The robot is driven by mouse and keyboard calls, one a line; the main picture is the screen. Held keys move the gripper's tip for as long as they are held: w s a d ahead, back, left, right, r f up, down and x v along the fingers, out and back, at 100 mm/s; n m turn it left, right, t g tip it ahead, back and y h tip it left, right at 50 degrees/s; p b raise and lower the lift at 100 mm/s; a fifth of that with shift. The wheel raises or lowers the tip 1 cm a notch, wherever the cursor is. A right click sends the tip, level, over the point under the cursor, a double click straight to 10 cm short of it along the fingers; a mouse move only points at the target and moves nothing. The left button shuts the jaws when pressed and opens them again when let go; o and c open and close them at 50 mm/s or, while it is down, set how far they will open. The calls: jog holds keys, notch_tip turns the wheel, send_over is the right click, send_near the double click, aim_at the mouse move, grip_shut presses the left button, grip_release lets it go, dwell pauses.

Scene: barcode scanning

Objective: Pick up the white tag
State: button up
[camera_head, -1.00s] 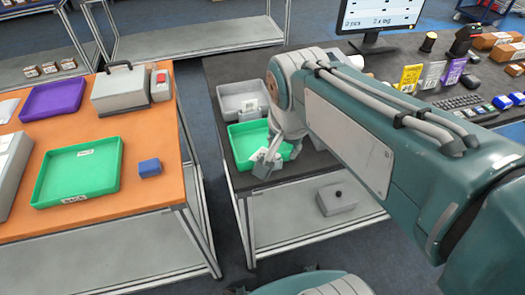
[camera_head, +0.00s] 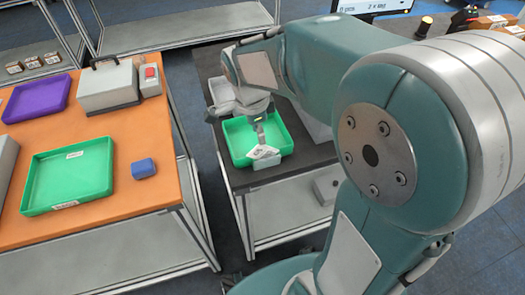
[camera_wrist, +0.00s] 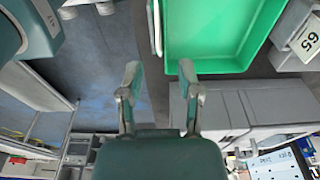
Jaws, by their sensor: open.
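I cannot make out the white tag with certainty. A white piece with dark marks (camera_head: 263,153) shows at the front of the right green tray (camera_head: 235,137) in the head view. I cannot tell whether it is a loose tag or a label. My gripper is above and close to this tray. In the wrist view, my gripper (camera_wrist: 159,88) is open, with nothing between its fingers. The green tray (camera_wrist: 210,40) lies beyond the fingers there, up and to the right. My arm covers much of the dark table's right side.
The orange table (camera_head: 120,190) holds another green tray (camera_head: 40,207), a purple tray (camera_head: 38,98), a blue block (camera_head: 143,168) and a grey case (camera_head: 108,85). A floor gap separates it from the dark table (camera_head: 318,153). A monitor (camera_head: 375,5) stands at the back.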

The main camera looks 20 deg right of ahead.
aim_at(263, 153)
jog(key=shift+d+f, duration=0.15)
jog(key=shift+f, duration=0.75)
jog(key=shift+d+f, duration=0.2)
jog(key=shift+f, duration=0.75)
jog(key=shift+d+f, duration=0.15)
jog(key=shift+f, duration=0.75)
grip_shut()
